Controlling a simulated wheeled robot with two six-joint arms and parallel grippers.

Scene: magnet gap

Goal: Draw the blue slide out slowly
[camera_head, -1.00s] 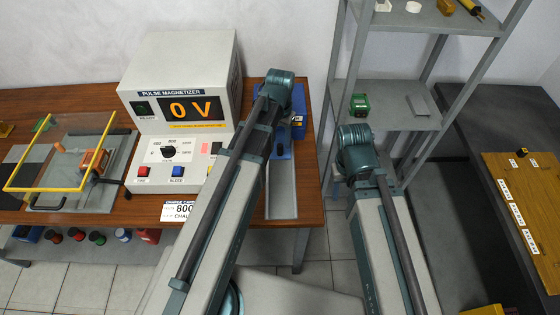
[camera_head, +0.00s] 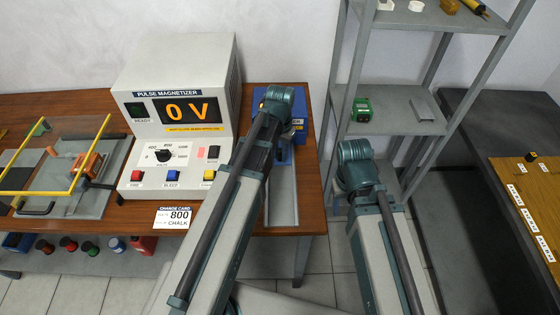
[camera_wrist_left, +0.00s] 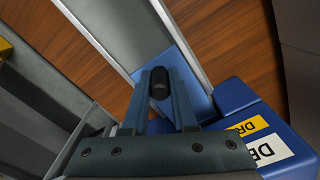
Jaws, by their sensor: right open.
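The blue slide (camera_head: 285,152) sits in a grey rail at the table's right end, in front of a blue box (camera_head: 299,112). In the left wrist view the slide (camera_wrist_left: 178,62) lies in its channel, with a black knob (camera_wrist_left: 160,84) standing on it. My left gripper (camera_wrist_left: 160,86) has one finger on each side of the knob, close against it. In the head view my left gripper's fingers are hidden behind its teal wrist (camera_head: 278,98). My right gripper (camera_head: 356,165) hangs right of the table, near the shelf, its fingers hidden by the arm.
The pulse magnetizer (camera_head: 180,92) reads 0 V, left of my left arm. A charge card (camera_head: 173,218) reads 800, chalk. A yellow-framed guard (camera_head: 55,190) stands at the left. A grey shelf rack (camera_head: 390,122) stands to the right, beside a dark bench.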

